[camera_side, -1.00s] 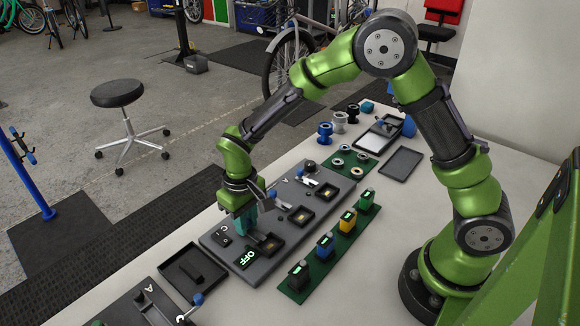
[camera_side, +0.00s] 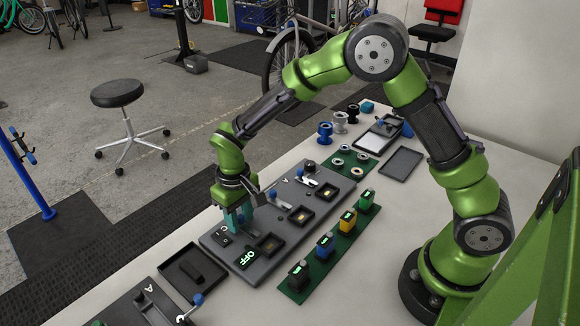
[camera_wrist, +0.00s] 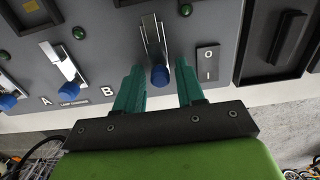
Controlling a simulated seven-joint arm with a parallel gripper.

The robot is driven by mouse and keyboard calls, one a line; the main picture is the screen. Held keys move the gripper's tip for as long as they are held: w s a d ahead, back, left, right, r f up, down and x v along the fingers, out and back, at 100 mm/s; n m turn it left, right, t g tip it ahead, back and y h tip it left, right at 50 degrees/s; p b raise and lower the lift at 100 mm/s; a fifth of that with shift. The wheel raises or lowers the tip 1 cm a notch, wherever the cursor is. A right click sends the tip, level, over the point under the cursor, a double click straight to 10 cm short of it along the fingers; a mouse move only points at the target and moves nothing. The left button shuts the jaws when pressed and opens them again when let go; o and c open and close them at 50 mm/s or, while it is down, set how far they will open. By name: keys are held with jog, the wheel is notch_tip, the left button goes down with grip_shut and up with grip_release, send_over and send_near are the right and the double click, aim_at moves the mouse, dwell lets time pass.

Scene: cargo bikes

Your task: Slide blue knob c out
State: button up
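In the wrist view, a blue knob (camera_wrist: 160,77) sits at the near end of a bright metal slide on a grey panel (camera_wrist: 215,25). My gripper (camera_wrist: 159,72) is open, its teal fingers on either side of this knob with gaps visible. No letter shows for this knob; "B" is printed left of it. Two more blue knobs on metal slides lie to the left, one (camera_wrist: 75,89) between the letters A and B, another (camera_wrist: 8,102) at the left edge. In the side view, my gripper (camera_side: 234,222) is low over the panel's left end, hiding that knob.
A rocker switch (camera_wrist: 207,63) is just right of the gripper. A lit OFF display (camera_side: 249,258) and dark square sockets are on the panel. A green strip (camera_side: 295,289) with several coloured blocks lies in front. A black tray (camera_side: 193,270) lies left.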

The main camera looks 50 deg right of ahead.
aim_at(241, 217)
jog(key=shift+r, duration=3.8)
jog(key=shift+s+f, duration=0.2)
jog(key=shift+f, duration=0.1)
jog(key=s+d+r+m+t+y, duration=0.1)
jog(key=s+d+r+m+t, duration=0.1)
jog(key=s+d+r, duration=0.3)
jog(key=s+d+r+m+t+y, duration=0.1)
jog(key=s+d+r+t, duration=0.4)
jog(key=s+r, duration=0.5)
jog(key=s+m, duration=0.1)
jog(key=s, duration=0.2)
jog(key=shift+s+d+r, duration=0.15)
jog(key=shift+s, duration=0.1)
